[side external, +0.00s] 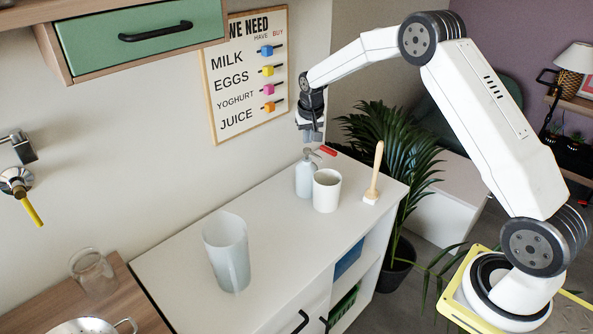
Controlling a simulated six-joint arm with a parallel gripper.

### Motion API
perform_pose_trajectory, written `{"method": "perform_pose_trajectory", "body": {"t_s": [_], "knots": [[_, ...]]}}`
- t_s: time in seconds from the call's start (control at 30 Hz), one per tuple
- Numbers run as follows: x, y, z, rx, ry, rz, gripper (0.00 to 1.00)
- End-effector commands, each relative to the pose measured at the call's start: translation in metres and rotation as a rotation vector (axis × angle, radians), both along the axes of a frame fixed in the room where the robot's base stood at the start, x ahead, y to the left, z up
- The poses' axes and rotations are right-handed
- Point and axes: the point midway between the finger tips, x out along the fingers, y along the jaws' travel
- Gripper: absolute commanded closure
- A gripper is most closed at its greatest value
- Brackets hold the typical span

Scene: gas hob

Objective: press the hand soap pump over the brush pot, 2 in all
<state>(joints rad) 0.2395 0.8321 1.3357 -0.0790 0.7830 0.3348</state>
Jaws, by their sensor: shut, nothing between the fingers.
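The hand soap bottle (304,180) is pale and translucent, with a grey pump head (308,154). It stands upright on the white cabinet top in the side external view. The white brush pot (327,192) stands upright beside it, to its right and nearer the camera, under or close to the pump's spout; the exact overlap I cannot tell. The pot's inside bottom is hidden. My gripper (312,137) points down, shut and empty, just above the pump head. A small gap seems to show between them, but I cannot tell for sure whether they touch.
A wooden-handled brush (374,176) stands right of the pot. A red object (327,150) lies behind it. A translucent jug (227,252) stands at the front left of the white cabinet top (275,215). A green drawer (140,38) overhangs at upper left; a plant (391,145) is behind right.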

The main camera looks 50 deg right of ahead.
Motion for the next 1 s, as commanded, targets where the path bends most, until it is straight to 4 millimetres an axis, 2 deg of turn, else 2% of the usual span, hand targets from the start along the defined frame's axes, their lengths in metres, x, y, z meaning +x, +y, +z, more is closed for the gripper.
{"method": "perform_pose_trajectory", "body": {"t_s": [0.37, 1.0], "knots": [[0.000, 0.000, 0.003, 0.000, 0.000, 0.000, 1.00], [0.000, 0.000, 0.047, -0.001, -0.002, 0.000, 1.00]]}}
